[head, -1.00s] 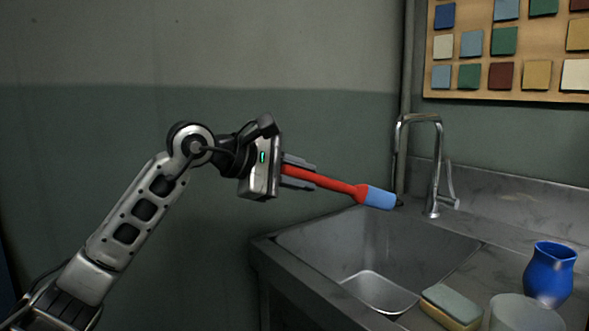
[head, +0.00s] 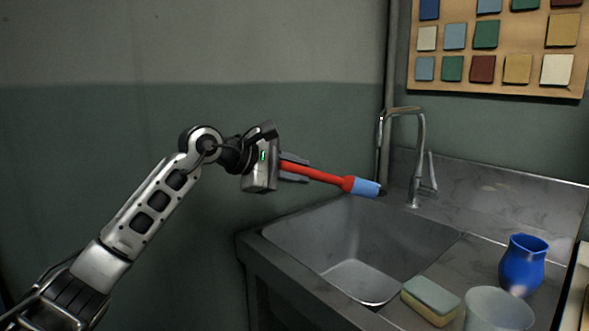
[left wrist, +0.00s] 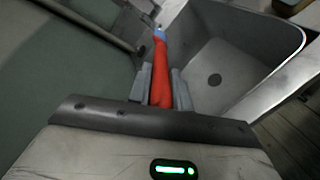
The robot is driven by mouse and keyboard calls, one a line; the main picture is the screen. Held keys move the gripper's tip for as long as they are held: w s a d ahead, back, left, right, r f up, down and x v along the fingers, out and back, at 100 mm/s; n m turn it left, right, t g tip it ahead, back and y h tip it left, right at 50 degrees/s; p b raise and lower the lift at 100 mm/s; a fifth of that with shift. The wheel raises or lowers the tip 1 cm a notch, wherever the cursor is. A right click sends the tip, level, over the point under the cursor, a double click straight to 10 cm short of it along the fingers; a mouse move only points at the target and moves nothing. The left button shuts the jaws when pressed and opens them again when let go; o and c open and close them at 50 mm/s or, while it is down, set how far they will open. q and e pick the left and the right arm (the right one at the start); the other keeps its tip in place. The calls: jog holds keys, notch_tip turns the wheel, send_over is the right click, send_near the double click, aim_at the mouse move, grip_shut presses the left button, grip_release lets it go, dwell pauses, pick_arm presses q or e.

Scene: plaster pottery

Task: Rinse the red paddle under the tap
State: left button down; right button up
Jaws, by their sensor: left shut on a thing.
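My left gripper (head: 294,170) is shut on the red paddle (head: 322,175) and holds it by its red shaft, above the left side of the sink (head: 372,238). The paddle points right and slightly down, with a light blue end (head: 366,188) close to the tap (head: 419,140) in the picture. I cannot tell whether the end lies right under the spout. No water stream shows. In the left wrist view the paddle (left wrist: 160,80) runs forward between the fingers, with the sink basin (left wrist: 235,60) to its right. My right gripper is not in view.
A sponge (head: 431,299), a translucent cup (head: 497,311) and a blue jug (head: 523,264) stand on the counter right of the basin. A board of coloured tiles (head: 500,45) hangs on the wall above. The space left of the sink is open.

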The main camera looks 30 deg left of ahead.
pick_arm(q)
jog(key=shift+d, duration=0.1)
dwell(0.3)
jog(key=shift+w+d, duration=0.15)
jog(key=shift+d, duration=0.35)
jog(key=shift+a, duration=0.1)
jog(key=shift+a, duration=0.5)
jog(key=shift+d, duration=0.2)
jog(key=shift+d, duration=0.4)
jog(key=shift+a, duration=0.1)
jog(key=shift+a, duration=0.5)
jog(key=shift+d, duration=0.15)
